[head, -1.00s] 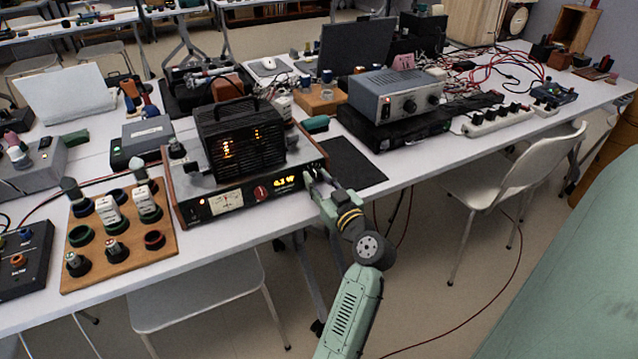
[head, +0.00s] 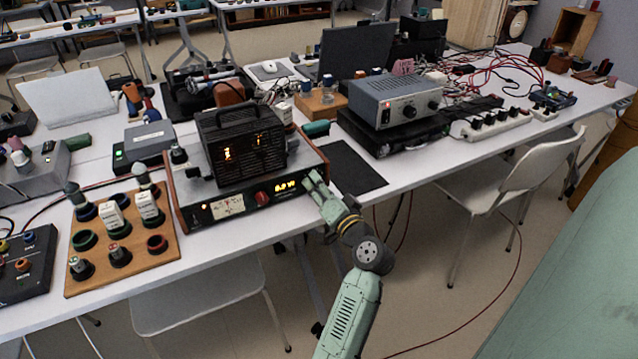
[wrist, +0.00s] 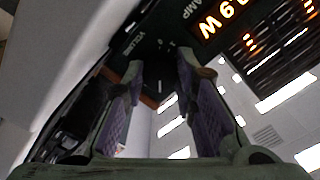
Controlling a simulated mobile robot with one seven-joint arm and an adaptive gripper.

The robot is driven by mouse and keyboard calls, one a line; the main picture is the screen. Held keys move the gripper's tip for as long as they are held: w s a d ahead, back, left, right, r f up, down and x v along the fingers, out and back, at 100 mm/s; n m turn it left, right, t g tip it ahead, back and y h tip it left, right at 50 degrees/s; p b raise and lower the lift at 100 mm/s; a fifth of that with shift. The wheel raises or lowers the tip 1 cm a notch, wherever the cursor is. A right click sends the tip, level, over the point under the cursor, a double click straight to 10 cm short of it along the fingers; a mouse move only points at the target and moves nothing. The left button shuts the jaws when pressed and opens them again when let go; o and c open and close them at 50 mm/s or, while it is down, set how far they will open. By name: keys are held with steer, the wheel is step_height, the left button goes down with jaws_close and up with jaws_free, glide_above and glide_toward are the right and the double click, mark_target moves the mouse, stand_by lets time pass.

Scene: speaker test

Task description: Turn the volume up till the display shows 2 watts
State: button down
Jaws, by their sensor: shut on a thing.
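The amplifier (head: 196,219) stands at the table's front edge, with a lit orange display (head: 285,187) on its front panel. The display seems to read 0.9 W; in the wrist view the display (wrist: 228,17) shows the end of it, "9 W", tilted. My gripper (head: 312,180) is at the right end of the panel; in the wrist view its two fingers (wrist: 160,82) are beside the VOLUME label (wrist: 130,38). They are shut on the volume knob, which is mostly hidden between them.
A red knob (head: 263,198) and a meter (head: 228,206) sit left of the display. A black caged unit (head: 240,150) is on top of the amplifier. A dark mat (head: 352,168) lies to the right. A wooden board with tubes (head: 125,280) stands to the left.

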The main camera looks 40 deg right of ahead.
steer(key=shift+m+p, duration=0.4)
steer(key=shift+m, duration=0.9)
steer(key=c, duration=1.3)
jaws_free()
steer(key=v, duration=1.2)
